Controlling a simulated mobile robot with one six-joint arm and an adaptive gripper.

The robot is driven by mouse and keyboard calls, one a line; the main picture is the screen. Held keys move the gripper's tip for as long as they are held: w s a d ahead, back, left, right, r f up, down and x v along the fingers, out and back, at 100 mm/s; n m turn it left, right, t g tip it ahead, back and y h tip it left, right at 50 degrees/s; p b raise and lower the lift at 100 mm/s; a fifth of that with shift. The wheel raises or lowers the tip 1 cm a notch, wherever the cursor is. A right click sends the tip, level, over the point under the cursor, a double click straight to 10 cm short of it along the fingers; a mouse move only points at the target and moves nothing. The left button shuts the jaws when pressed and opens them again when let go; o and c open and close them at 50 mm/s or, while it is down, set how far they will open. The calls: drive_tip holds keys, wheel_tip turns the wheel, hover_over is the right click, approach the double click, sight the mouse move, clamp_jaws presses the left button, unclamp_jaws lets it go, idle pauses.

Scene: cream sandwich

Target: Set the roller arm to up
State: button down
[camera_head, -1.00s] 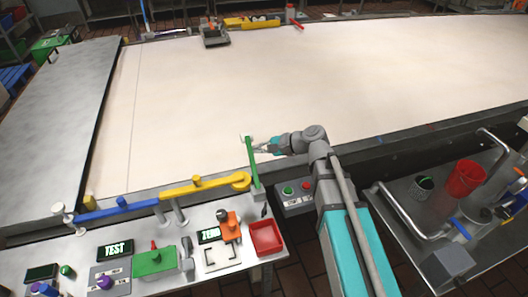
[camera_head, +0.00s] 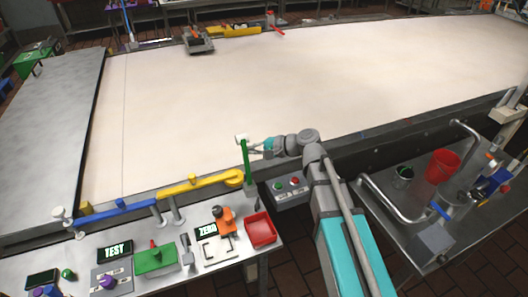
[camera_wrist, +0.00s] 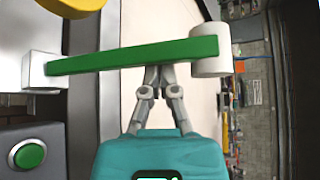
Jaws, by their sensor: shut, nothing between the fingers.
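The roller arm is a green bar (camera_head: 246,160) with a white roller (camera_head: 241,138) at its far end. In the head view it rises from a grey post at the belt's near edge. In the wrist view the green bar (camera_wrist: 135,55) spans the picture, from a pale block at left to the white roller (camera_wrist: 211,52) at right. My gripper (camera_head: 254,146) is shut and empty, close to the bar's right side near the roller. In the wrist view the bar hides the fingertips of my gripper (camera_wrist: 158,77); contact cannot be told.
A yellow arm (camera_head: 200,184) and a blue arm (camera_head: 115,213) lie along the belt's near edge to the left. A button box (camera_head: 290,189) is below my gripper. A red tray (camera_head: 261,230) sits on the front table. The wide belt (camera_head: 290,85) is clear.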

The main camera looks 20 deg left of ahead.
sight(245, 155)
drive_tip(key=shift+s+d+r, duration=0.15)
drive_tip(key=shift+s+d, duration=0.4)
drive_tip(key=shift+s, duration=0.1)
drive_tip(key=shift+s+d+r, duration=0.15)
drive_tip(key=shift+s+d, duration=0.35)
drive_tip(key=shift+s, duration=0.1)
drive_tip(key=d, duration=1)
drive_tip(key=shift+s, duration=0.2)
drive_tip(key=shift+f, duration=0.1)
drive_tip(key=shift+f, duration=0.1)
idle(0.4)
